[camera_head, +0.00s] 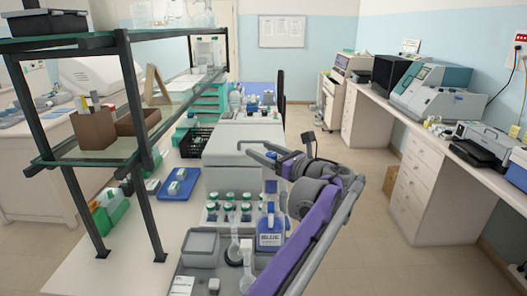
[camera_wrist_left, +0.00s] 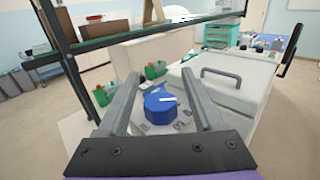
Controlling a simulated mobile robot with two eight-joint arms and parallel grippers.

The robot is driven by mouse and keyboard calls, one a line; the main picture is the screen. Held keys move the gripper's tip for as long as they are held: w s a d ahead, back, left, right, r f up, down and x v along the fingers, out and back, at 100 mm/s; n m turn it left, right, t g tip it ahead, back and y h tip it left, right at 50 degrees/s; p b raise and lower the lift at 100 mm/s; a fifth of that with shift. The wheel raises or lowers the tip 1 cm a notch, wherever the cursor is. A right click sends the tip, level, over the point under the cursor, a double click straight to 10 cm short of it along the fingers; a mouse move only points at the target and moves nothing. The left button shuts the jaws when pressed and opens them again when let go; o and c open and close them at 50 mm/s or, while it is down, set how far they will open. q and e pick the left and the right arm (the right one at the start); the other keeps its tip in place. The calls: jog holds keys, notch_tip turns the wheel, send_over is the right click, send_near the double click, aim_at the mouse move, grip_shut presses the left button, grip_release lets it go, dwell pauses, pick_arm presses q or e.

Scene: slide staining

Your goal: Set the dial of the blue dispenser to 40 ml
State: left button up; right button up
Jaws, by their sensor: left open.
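The blue dispenser (camera_head: 270,238) is a bottle with a "BLUE" label, upright on the bench in the head view. Its upper part rises close to my left gripper (camera_head: 256,149). The pointer aims toward the right finger. My right gripper is not in view.
A white box with a handle (camera_wrist_left: 222,90) stands right of the dial. Several capped bottles (camera_head: 228,207) stand beside the dispenser. A dark shelf frame (camera_head: 140,150) stands to the left. A blue tray (camera_head: 170,193) lies on the bench.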

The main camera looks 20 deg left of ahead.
pick_arm(q)
jog(key=shift+d, duration=0.1)
jog(key=v, duration=1)
jog(key=shift+s+d+b, duration=0.2)
jog(key=shift+d+b, duration=0.1)
jog(key=shift+b, duration=0.15)
